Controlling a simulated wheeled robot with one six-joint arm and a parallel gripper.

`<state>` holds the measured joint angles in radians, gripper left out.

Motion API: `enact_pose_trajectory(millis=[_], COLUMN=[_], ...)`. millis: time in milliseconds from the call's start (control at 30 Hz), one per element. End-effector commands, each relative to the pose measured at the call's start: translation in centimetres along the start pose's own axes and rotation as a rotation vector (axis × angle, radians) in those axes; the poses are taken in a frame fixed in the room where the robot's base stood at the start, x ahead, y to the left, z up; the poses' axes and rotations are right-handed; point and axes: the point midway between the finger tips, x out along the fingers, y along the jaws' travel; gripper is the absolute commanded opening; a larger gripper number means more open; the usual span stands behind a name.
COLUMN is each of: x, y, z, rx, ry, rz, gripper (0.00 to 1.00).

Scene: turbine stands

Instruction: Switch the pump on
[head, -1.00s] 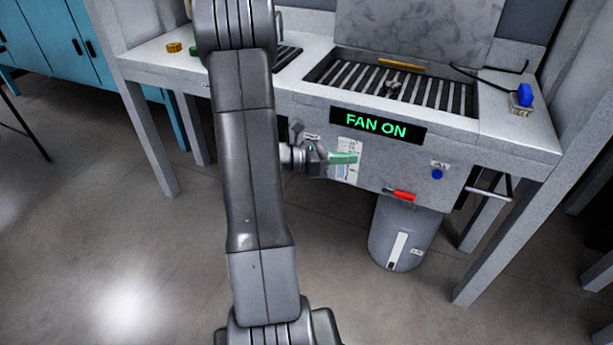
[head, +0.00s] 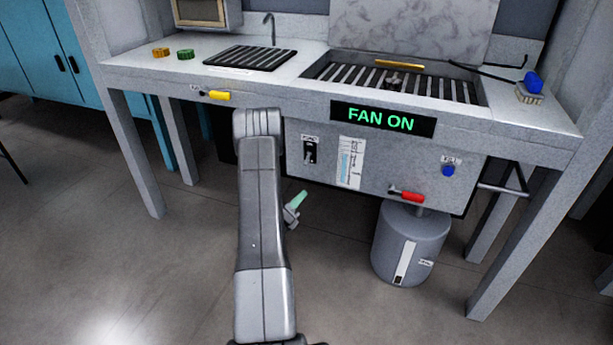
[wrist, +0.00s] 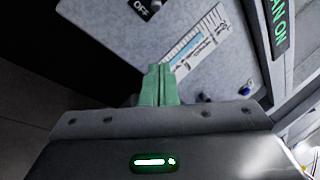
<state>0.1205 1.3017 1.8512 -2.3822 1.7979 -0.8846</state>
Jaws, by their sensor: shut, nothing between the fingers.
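The grey front panel (head: 385,165) under the bench carries a black toggle switch (head: 310,150) with a small white label above it, too small to read surely. In the wrist view part of this switch (wrist: 143,7) shows at the top edge beside an "OFF" mark. Which control is the pump's I cannot tell. A display (head: 382,119) reads "FAN ON" in green. My gripper (head: 300,199) has green fingers, shut and empty, below and left of the panel, apart from the switch. The fingers also show in the wrist view (wrist: 159,85).
A yellow handle (head: 218,96) sits on the bench front at left. A grey canister (head: 408,245) stands below. Bench legs flank open floor.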

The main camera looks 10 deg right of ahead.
Motion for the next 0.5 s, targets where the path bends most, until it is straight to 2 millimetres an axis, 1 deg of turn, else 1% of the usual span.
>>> enact_pose_trajectory(millis=[333, 433, 500], x=[0.2, 1.0, 2.0], y=[0.0, 0.0, 0.0], z=[0.0, -0.1, -0.1], rx=[0.001, 0.002, 0.004], ry=[0.001, 0.003, 0.002], rz=[0.0, -0.002, -0.004], gripper=[0.0, 0.0, 0.0])
